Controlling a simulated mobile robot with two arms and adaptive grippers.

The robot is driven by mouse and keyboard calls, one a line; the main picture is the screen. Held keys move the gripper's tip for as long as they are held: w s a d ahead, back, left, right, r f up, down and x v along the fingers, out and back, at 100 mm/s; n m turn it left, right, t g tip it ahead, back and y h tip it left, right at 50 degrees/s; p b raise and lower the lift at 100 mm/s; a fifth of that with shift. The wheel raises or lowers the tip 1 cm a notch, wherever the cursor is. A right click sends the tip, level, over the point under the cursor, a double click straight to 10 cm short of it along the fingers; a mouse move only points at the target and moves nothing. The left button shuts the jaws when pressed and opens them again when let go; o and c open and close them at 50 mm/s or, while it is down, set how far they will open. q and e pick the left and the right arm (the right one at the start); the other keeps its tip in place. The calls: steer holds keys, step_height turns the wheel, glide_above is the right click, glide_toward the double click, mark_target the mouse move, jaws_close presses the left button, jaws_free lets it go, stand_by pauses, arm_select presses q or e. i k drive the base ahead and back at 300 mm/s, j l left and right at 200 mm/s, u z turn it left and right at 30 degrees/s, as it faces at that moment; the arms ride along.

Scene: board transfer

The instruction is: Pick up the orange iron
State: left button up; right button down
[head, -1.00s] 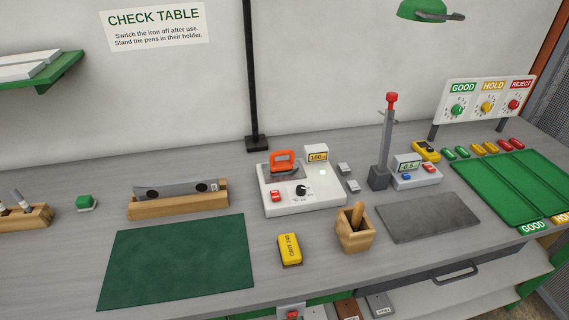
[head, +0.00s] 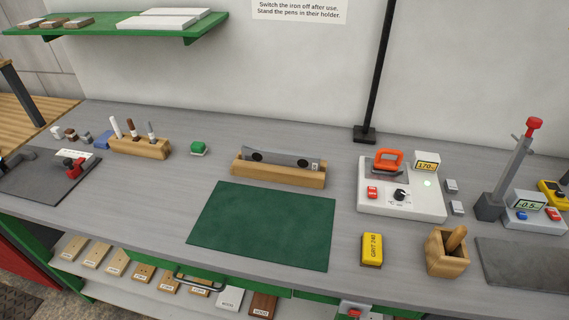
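The orange iron (head: 388,160) rests on the metal plate of its white base station (head: 425,206), right of centre on the grey table in the head view. The station has a red switch, a black dial, a small display reading about 170 and a lit greenish lamp. Neither of my grippers is in view, and nothing touches the iron.
A wooden holder with a grey level-like tool (head: 280,158) stands left of the station. A green mat (head: 262,226), yellow grit block (head: 372,249) and wooden cup (head: 447,252) lie in front. A black post (head: 373,80) rises behind. A red-topped stand (head: 511,170) is at right.

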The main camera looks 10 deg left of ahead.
mark_target(390, 167)
steer(key=l+u, duration=0.45)
steer(key=k+l+u, duration=0.15)
steer(key=l+u, duration=0.25)
steer(key=l, duration=0.2)
